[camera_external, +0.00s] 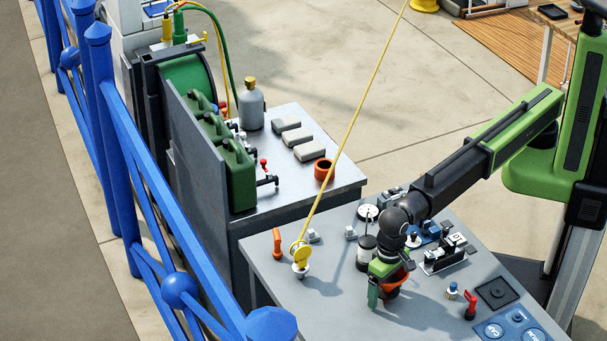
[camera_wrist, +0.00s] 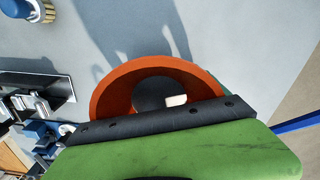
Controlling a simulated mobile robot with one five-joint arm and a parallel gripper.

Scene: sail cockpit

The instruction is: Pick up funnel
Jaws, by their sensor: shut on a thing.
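The orange funnel (camera_external: 399,279) is at my gripper (camera_external: 384,281), low over the grey front table. In the wrist view the funnel (camera_wrist: 118,85) shows as a wide orange ring with a dark opening, pressed against the black edge of my green jaw (camera_wrist: 150,125). My gripper is shut on the funnel. The jaw hides the near part of the funnel, and the arm hides some of it in the external view. I cannot tell whether the funnel still touches the table.
A black-and-white canister (camera_external: 366,253) stands close left of my gripper. Right are a dark fitting block (camera_external: 446,254), a blue-capped knob (camera_external: 452,290) and a red lever (camera_external: 470,304). A yellow line runs to a yellow pulley (camera_external: 299,251). An orange cup (camera_external: 324,170) stands on the back table.

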